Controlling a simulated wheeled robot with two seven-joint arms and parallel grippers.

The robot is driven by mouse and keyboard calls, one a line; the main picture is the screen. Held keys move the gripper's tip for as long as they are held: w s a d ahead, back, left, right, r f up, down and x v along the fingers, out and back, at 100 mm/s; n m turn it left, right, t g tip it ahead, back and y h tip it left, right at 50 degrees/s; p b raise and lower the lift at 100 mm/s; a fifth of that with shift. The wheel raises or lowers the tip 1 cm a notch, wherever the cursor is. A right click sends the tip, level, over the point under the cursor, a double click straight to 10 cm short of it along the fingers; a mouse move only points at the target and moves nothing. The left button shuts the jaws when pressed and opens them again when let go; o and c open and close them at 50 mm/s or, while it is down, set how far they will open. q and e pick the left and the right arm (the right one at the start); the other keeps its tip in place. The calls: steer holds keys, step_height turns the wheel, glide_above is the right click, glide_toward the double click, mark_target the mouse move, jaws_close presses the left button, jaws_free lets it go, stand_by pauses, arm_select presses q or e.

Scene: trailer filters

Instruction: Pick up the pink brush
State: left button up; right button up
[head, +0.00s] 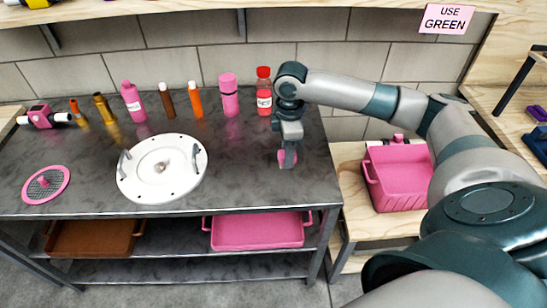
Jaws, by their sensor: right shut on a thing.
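My right gripper (289,158) reaches in from the right and points down at the right part of the dark metal table (235,175). It is shut on a small pink thing (282,157), which I take to be the pink brush. The gripper hides most of it, and I cannot tell whether it touches the tabletop. My left gripper is not in view.
A red bottle (264,92), a pink bottle (229,95) and several other bottles and tools line the table's back. A white round lid (190,183) lies mid-table; a pink-rimmed mesh disc (62,188) lies left. A pink crate (405,190) stands right; trays sit below.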

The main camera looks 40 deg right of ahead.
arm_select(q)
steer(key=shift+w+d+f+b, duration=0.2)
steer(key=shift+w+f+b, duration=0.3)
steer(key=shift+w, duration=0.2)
arm_select(e)
steer(key=s+d+r, duration=0.2)
steer(key=s+r, duration=0.1)
steer(key=s, duration=0.2)
steer(key=shift+r, duration=0.15)
steer(key=shift+d, duration=0.1)
steer(key=o, duration=0.4)
steer(key=c, duration=0.3)
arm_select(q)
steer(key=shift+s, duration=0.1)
arm_select(e)
steer(key=s+a+r+m, duration=0.1)
steer(key=a+r+m, duration=0.1)
steer(key=a+m, duration=0.4)
steer(key=s+a+r+m, duration=0.1)
steer(key=a+m, duration=0.5)
steer(key=a, duration=0.8)
steer(key=shift+s+a+r, duration=0.2)
steer(key=shift+a+r, duration=0.05)
steer(key=shift+r, duration=0.4)
